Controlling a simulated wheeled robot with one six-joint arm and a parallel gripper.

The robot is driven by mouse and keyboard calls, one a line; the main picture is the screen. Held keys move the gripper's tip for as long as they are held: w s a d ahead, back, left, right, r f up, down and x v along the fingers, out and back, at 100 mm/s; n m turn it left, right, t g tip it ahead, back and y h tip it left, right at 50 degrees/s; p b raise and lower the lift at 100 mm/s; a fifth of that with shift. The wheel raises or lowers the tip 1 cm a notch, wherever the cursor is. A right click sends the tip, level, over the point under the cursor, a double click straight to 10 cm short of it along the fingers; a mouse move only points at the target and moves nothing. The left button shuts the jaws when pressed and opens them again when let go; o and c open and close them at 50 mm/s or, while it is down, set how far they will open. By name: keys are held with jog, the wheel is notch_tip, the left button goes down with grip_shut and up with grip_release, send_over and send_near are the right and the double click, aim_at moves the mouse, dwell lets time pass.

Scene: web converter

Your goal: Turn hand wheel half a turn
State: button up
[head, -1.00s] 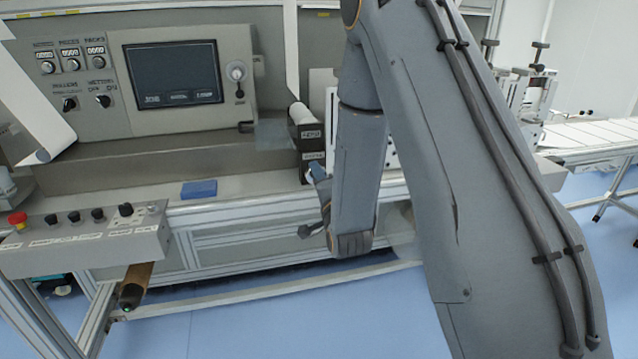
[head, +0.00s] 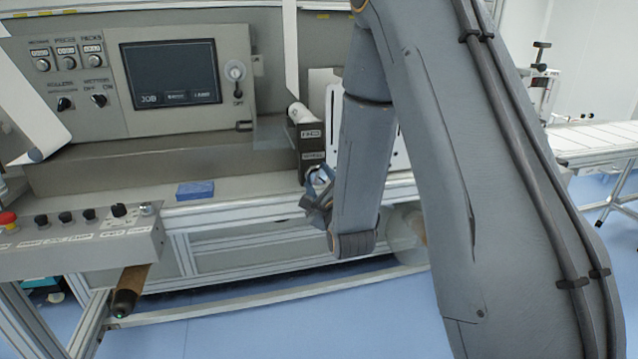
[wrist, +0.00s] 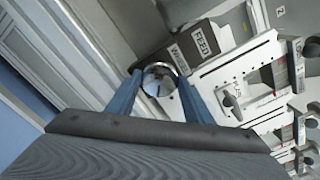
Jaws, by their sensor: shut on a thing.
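The hand wheel (wrist: 160,80) is a small round silvery disc with a dark mark on its face, below a dark block labelled FEED WHEEL (wrist: 196,45). In the wrist view my gripper (wrist: 158,78) has its two blue fingers on opposite sides of the wheel, shut on its rim. In the head view my gripper (head: 318,192) is at the front of the dark block (head: 311,150), beside the machine's front edge. My own arm and fingers hide most of the wheel there.
A control panel with a dark screen (head: 171,73) stands behind. A blue block (head: 195,190) lies on the machine ledge. A button box (head: 80,232) juts out at left. A white plate (wrist: 240,80) with knobs is close right of the wheel in the wrist view.

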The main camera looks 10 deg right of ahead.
jog(key=m+b, duration=0.1)
jog(key=m, duration=0.3)
jog(key=shift+m, duration=0.3)
jog(key=shift+m+b, duration=0.6)
jog(key=shift+m, duration=1.2)
jog(key=o, duration=1)
jog(key=shift+o, duration=0.2)
jog(key=shift+s, duration=0.1)
jog(key=s, duration=0.7)
jog(key=shift+s+p, duration=0.3)
jog(key=shift+p, duration=0.1)
